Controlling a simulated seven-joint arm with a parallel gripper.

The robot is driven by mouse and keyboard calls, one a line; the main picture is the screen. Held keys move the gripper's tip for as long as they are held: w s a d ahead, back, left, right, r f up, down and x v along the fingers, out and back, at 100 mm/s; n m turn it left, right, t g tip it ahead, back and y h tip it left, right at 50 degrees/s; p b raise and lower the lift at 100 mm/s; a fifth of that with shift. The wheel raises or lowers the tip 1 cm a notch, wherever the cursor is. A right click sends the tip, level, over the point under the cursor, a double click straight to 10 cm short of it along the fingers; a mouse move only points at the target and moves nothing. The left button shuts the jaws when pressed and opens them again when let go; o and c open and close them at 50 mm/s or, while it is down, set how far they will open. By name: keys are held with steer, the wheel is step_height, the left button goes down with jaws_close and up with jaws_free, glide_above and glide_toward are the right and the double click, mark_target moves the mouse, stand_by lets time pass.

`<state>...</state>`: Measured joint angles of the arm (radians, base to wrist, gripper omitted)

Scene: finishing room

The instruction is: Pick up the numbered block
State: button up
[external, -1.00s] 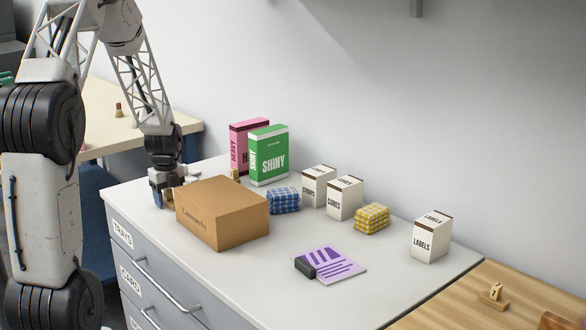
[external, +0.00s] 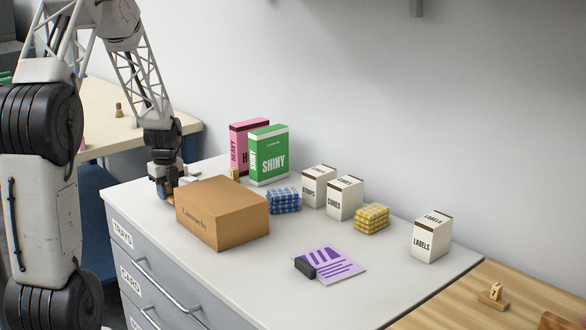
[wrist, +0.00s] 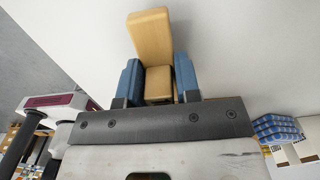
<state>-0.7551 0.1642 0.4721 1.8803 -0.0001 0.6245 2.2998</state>
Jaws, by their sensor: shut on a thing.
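My gripper (wrist: 158,85) is shut on a pale wooden block (wrist: 149,36), with a blue finger on each side. The held piece shows a long part and a shorter part between the fingers; no number is visible on it from here. In the external view my gripper (external: 164,190) is low at the left end of the grey counter, just left of the cardboard box, and what it holds is hard to make out. A small wooden block with a dark mark like a number (external: 495,291) stands on a wooden base at the far right.
The cardboard box (external: 222,215) stands close beside my gripper. Green (external: 268,157) and pink (external: 240,135) boxes stand behind. Blue (external: 284,200) and yellow (external: 371,219) checked bundles, white cartons (external: 431,238) and a purple sheet (external: 333,265) lie further right. The counter's front is clear.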

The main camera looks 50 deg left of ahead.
steer(key=shift+s+d+r, duration=0.15)
steer(key=shift+r, duration=0.35)
steer(key=shift+s+d+r, duration=0.1)
steer(key=shift+r, duration=0.35)
steer(key=s+d, duration=0.3)
steer(key=s+d+r, duration=0.1)
steer(key=s+d, duration=0.6)
steer(key=s, duration=0.1)
steer(key=shift+s+d+r, duration=0.15)
steer(key=shift+s, duration=0.05)
